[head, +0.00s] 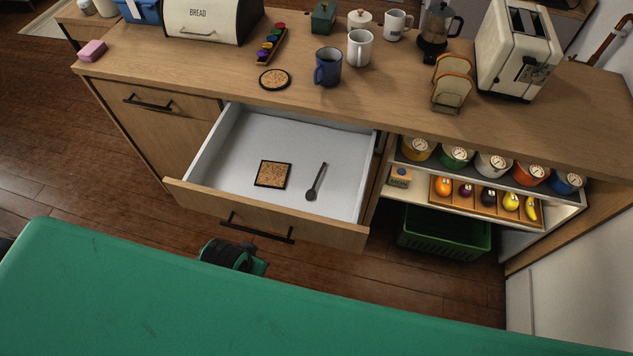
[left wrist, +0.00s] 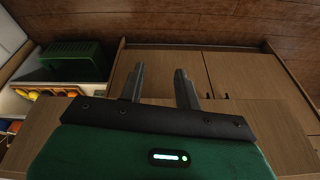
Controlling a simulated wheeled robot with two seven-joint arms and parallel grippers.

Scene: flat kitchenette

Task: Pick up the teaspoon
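The dark teaspoon (head: 316,183) lies flat in the open white-lined drawer (head: 235,130), right of a square cork coaster (head: 273,174). Its bowl points toward the drawer front and its handle toward the back. A black and green part of my arm, apparently my left gripper, shows just outside the drawer front, low and partly hidden by my green body. In the left wrist view my left gripper (left wrist: 161,82) has its two fingers apart with nothing between them, facing wooden cabinet fronts. The teaspoon is not in that view. My right gripper is in neither view.
The drawer front carries a black bar handle (head: 257,228). The counter above holds a blue mug (head: 327,67), a white mug (head: 360,48), a round coaster (head: 275,79) and a toaster (head: 517,50). Right of the drawer are open shelves and a green crate (head: 445,232).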

